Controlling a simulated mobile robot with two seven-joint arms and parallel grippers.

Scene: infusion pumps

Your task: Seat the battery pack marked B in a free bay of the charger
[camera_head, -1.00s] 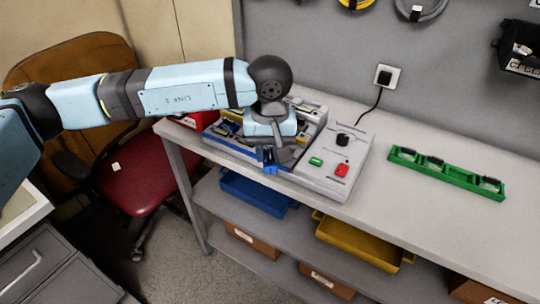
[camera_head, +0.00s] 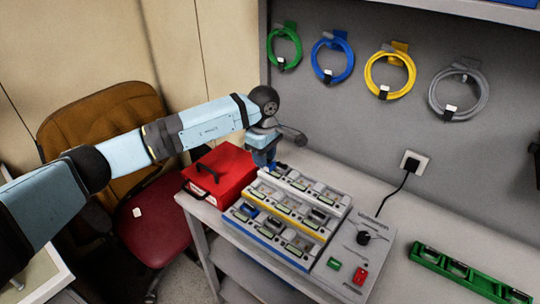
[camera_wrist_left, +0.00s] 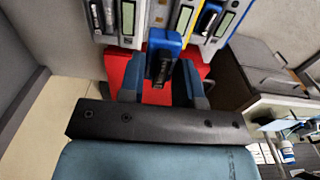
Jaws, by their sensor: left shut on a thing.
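The charger (camera_head: 318,264) stands on the bench with stepped rows of bays edged blue, yellow and grey. Some bays hold packs, among them a blue-topped one (camera_head: 250,211) at the left. My left gripper (camera_head: 268,163) is above the far left end of the charger, by the rear grey row. In the left wrist view it is shut on a blue and black battery pack (camera_wrist_left: 165,42), held between the two fingers. Its mark cannot be read. The charger (camera_wrist_left: 183,14) also shows there beyond the pack. My right gripper is not in view.
A red box (camera_head: 228,172) stands left of the charger. Cables hang on the wall behind.

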